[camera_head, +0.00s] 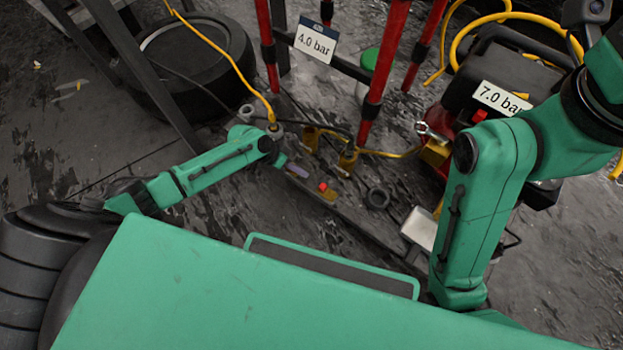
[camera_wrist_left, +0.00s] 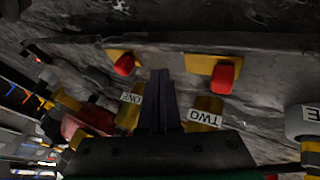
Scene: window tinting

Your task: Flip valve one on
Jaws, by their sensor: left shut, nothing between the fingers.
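In the left wrist view, a red handle (camera_wrist_left: 124,64) on a yellow plate lies up and left of my fingers, in line with a brass fitting tagged ONE (camera_wrist_left: 131,98). A second red handle (camera_wrist_left: 222,77) on a yellow plate lies to the right, above a brass fitting tagged TWO (camera_wrist_left: 205,118). My left gripper (camera_wrist_left: 162,75) is shut and empty, its fingertips between the two handles and apart from both. In the head view my left gripper (camera_head: 297,170) is beside a red handle (camera_head: 323,187); I cannot tell which one. My right gripper is out of view.
A 4.0 bar sign (camera_head: 315,40) hangs among red posts (camera_head: 380,70). A machine with a 7.0 bar sign (camera_head: 501,98) stands at the right. A large tyre (camera_head: 195,60) lies at the back left. Yellow hoses (camera_head: 225,55) run to the fittings. Brass fittings (camera_head: 347,160) stand behind the handle.

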